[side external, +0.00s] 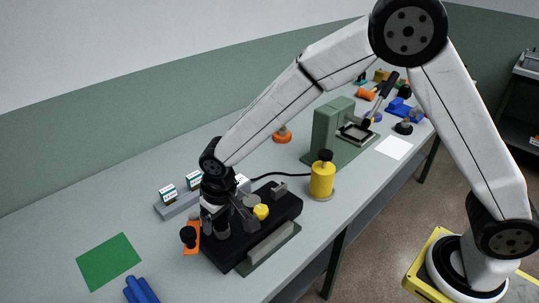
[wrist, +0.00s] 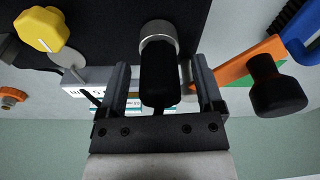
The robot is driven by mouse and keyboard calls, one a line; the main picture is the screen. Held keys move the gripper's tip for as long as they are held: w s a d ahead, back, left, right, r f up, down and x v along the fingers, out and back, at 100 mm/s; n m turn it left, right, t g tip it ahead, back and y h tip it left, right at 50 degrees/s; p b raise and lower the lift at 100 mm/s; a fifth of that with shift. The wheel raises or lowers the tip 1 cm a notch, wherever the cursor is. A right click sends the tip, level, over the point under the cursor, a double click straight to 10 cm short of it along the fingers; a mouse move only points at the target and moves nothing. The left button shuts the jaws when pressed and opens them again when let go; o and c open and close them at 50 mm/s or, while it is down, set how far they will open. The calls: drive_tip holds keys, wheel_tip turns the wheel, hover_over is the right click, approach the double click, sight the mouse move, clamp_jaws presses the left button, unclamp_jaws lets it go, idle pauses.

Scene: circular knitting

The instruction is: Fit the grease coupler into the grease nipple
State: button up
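My gripper (wrist: 161,72) points down over the black machine block (side external: 275,208), and it also shows in the side view (side external: 226,222). Its two fingers stand apart. Between them in the wrist view is a black cylinder with a knurled metal collar (wrist: 158,32), perhaps the grease coupler. Gaps show on both sides of the cylinder, so the fingers do not appear to grip it. In the side view this spot is mostly hidden by my wrist and fingers. I cannot make out the grease nipple for certain in either view.
A yellow knob (wrist: 40,30) and an orange bracket (wrist: 238,66) with a black knob (wrist: 278,88) flank my fingers. A yellow canister (side external: 322,180) with a black hose (side external: 285,174) stands behind the block. White labelled boxes (side external: 168,194) stand beyond. A green mat (side external: 108,262) lies clear at left.

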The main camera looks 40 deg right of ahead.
idle(0.3)
drive_tip(key=shift+s+r, duration=0.2)
drive_tip(key=shift+r, duration=1.1)
drive_tip(key=shift+s+r, duration=0.2)
drive_tip(key=shift+r, duration=1.1)
drive_tip(key=shift+s+r, duration=0.2)
drive_tip(key=shift+r, duration=1.1)
drive_tip(key=shift+d, duration=0.15)
drive_tip(key=s+d+f, duration=0.1)
drive_tip(key=s+d, duration=0.6)
drive_tip(key=d, duration=0.3)
drive_tip(key=s+d+f+m, duration=0.1)
drive_tip(key=s+d+f, duration=0.1)
drive_tip(key=s+d, duration=0.5)
drive_tip(key=d, duration=0.3)
drive_tip(key=shift+f+m+t, duration=0.2)
drive_tip(key=shift+m+t, duration=0.1)
drive_tip(key=shift+t, duration=0.1)
drive_tip(key=shift+d, duration=0.1)
